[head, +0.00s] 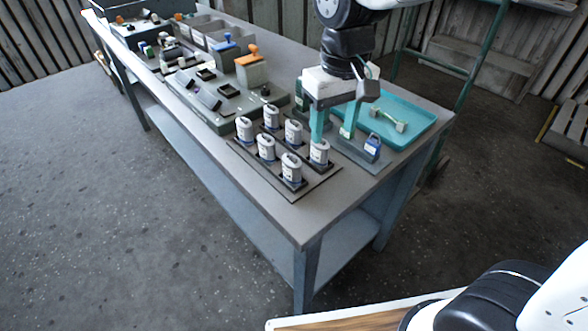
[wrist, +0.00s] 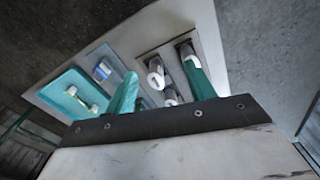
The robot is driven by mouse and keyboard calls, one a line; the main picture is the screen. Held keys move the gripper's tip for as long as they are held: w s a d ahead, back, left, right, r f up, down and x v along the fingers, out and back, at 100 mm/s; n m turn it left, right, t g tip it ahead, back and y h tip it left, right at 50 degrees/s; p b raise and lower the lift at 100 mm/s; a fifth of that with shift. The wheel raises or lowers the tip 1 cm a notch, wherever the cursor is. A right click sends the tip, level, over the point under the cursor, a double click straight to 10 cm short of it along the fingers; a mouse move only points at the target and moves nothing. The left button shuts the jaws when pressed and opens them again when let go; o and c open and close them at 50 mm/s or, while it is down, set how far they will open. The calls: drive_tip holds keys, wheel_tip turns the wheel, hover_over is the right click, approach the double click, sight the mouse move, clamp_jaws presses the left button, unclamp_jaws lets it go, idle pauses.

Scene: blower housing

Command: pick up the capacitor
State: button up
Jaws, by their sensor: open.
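Several grey-white capacitors stand upright in a dark rack (head: 238,152) near the front edge of the bench. The one at the rack's right end (head: 319,151) is closest to my gripper (head: 332,137). My gripper points down with its two teal fingers apart and nothing held between them. In the head view the left finger overlaps the top of that right-end capacitor; I cannot tell if they touch. In the wrist view, a round white capacitor top (wrist: 155,67) shows between the fingers (wrist: 160,83), and another white top (wrist: 192,61) is beside the right finger, partly covered.
A teal tray (head: 425,112) with a pale green-ended part (head: 388,119) lies right of my gripper. A grey-green fixture plate (head: 222,112) and bins (head: 213,32) stand farther left along the bench.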

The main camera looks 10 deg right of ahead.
drive_tip(key=n, duration=0.1)
hover_over(291, 159)
wheel_tip(291, 159, down, 4)
drive_tip(key=shift+d+f, duration=0.15)
drive_tip(key=shift+f, duration=0.05)
wheel_tip(291, 159, down, 8)
drive_tip(key=shift+r, duration=0.2)
drive_tip(key=c, duration=0.9)
